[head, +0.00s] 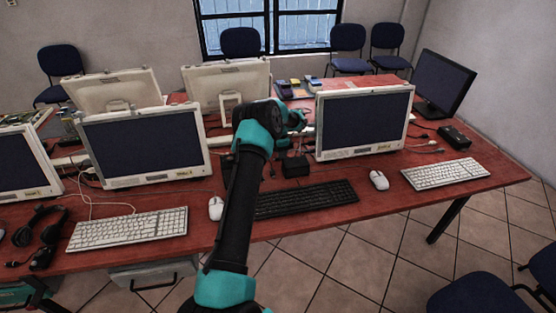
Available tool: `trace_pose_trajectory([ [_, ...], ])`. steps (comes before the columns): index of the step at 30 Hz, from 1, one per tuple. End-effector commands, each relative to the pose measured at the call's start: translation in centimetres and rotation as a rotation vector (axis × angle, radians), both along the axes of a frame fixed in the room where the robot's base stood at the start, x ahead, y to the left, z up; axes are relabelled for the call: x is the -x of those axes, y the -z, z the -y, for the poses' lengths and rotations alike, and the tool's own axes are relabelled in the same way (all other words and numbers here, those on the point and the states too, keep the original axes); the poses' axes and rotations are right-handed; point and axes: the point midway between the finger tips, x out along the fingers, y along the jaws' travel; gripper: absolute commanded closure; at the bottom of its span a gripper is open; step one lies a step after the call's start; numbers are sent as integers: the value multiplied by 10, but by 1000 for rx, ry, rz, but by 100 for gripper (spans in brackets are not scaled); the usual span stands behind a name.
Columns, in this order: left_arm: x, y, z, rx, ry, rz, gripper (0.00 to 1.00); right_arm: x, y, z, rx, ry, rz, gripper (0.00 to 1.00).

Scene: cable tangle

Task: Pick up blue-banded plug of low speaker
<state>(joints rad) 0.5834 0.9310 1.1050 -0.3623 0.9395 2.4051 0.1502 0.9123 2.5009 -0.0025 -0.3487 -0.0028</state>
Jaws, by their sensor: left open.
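My left arm reaches up over the red table, and my left gripper (301,117) is at the far end, turned to the right. It is open, beside the left edge of the middle-right monitor. A small black box (295,167) stands below it; I cannot tell whether this is the low speaker. Dark cables and small parts lie around the gripper. No blue band on a plug can be made out; my arm and the monitor hide part of this spot. My right gripper is not in view.
The white-framed monitor (362,123) stands close to the right of my gripper. Another monitor (229,84) is behind my arm. A black keyboard (307,198) and a white mouse (378,180) lie in front. Another black box (454,137) is at the right, near loose cables.

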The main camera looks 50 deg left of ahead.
Motion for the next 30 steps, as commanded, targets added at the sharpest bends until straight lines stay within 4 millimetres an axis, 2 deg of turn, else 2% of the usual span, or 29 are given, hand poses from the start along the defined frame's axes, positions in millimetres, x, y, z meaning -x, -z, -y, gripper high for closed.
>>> trace_pose_trajectory([
  [3,0,17,0,2,1,-2,53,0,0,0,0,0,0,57],
  [6,0,23,0,1,1,2,53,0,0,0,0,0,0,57],
  [21,0,24,0,1,1,2,54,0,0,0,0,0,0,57],
  [30,0,24,0,1,1,2,83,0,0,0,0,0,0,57],
])
